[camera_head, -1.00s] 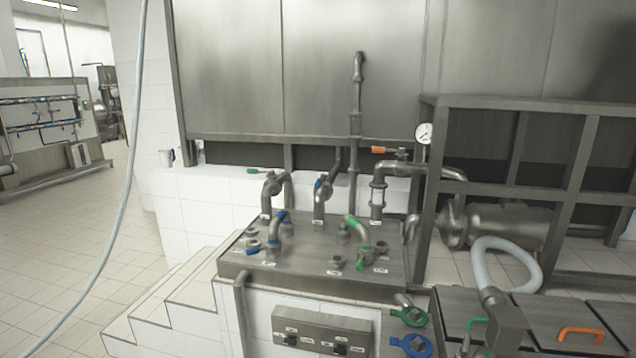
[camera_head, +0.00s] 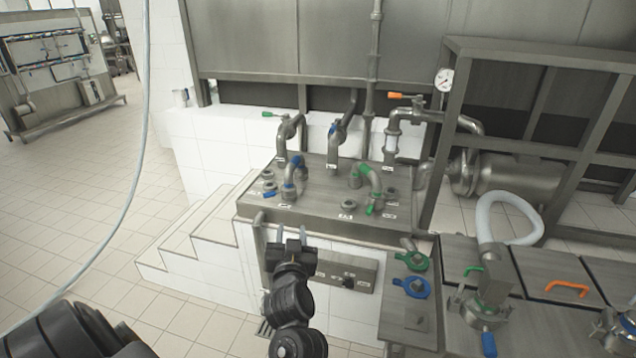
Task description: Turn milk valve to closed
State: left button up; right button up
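Several valves with coloured handles stand on and behind a steel panel (camera_head: 315,203). A green lever (camera_head: 273,114) and an orange lever (camera_head: 395,96) are on the pipes at the back. A small blue handle (camera_head: 334,128) is on the middle pipe. Blue-fitted (camera_head: 293,166) and green-fitted (camera_head: 366,170) bent pipes stand on the panel. The labels are too small to read, so I cannot tell which valve is for milk.
White tiled steps (camera_head: 200,225) are to the left. A steel frame (camera_head: 447,150) and covered bench (camera_head: 455,265) are to the right. A hose (camera_head: 146,130) hangs at left.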

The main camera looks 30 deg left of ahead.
aim_at(332, 130)
jog(key=u, duration=2)
jog(key=i, duration=1.75)
jog(key=z, duration=2.6)
jog(key=i, duration=0.5)
jog(key=z, duration=0.05)
